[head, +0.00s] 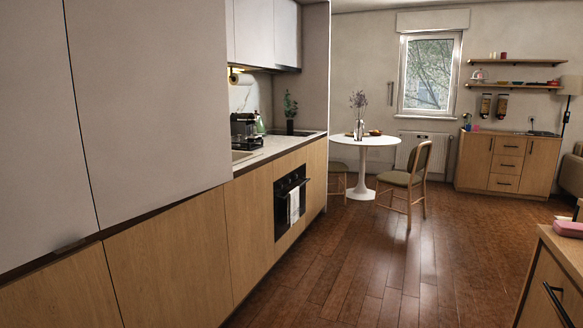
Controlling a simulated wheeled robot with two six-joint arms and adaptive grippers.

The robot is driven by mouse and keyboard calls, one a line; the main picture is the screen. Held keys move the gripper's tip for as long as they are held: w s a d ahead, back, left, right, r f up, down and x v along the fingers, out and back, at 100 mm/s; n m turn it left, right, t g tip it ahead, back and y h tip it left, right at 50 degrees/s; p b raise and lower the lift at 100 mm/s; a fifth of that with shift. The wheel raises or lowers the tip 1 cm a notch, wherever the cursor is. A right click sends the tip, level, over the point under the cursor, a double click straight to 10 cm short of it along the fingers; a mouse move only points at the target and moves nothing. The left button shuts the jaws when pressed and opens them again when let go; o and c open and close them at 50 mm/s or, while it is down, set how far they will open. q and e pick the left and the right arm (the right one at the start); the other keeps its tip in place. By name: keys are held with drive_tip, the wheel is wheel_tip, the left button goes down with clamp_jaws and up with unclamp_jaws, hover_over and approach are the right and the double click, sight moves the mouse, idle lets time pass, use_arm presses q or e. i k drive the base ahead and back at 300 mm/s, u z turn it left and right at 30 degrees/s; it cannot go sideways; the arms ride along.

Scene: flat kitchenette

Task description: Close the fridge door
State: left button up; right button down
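No open fridge door shows in the head view, and I cannot tell which front belongs to the fridge. Tall flat light-grey panels (150,95) fill the left side, above wooden lower fronts (165,260). A thin dark seam parts the grey panels, and a dark patch shows along the lower edge of the leftmost grey panel (30,130). These fronts look flush. Neither of my grippers is in view.
Beyond the panels runs a counter (255,155) with a built-in oven (290,200). The wooden floor (370,265) is clear in the middle. A white round table (365,141) and a chair (408,180) stand farther back. A wooden cabinet (555,265) is at the lower right.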

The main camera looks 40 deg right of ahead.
sight(149, 78)
drive_tip(key=z, duration=0.6)
drive_tip(key=i, duration=1.45)
drive_tip(key=u, duration=0.4)
